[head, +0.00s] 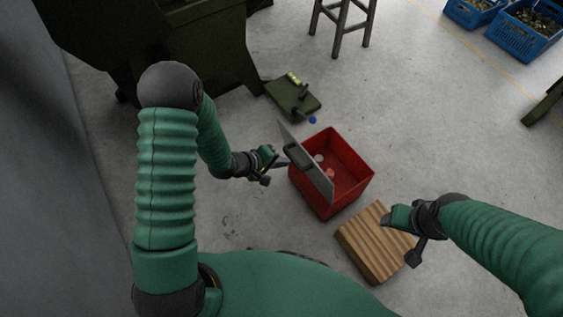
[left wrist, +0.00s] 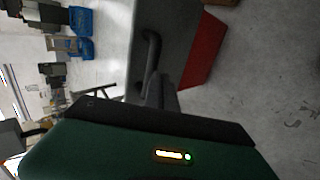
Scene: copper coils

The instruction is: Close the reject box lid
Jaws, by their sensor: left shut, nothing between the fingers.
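The red reject box (head: 351,150) stands on the floor in the middle of the head view, with a few small items inside. Its grey lid (head: 313,172) stands tilted up along the box's left side, open, with a dark handle on it. My left gripper (head: 284,163) is shut and empty, just left of the lid; whether it touches cannot be told. In the left wrist view the grey lid (left wrist: 185,40) and the red box side (left wrist: 205,50) are close ahead. My right gripper (head: 387,218) is over the wooden block; its finger opening cannot be made out.
A ribbed wooden block (head: 365,245) lies in front of the box. A green board (head: 290,98) with small items and a blue cap (head: 312,120) lie behind it. A dark green bin (head: 190,45), a stool (head: 340,20) and blue crates (head: 525,35) stand farther back.

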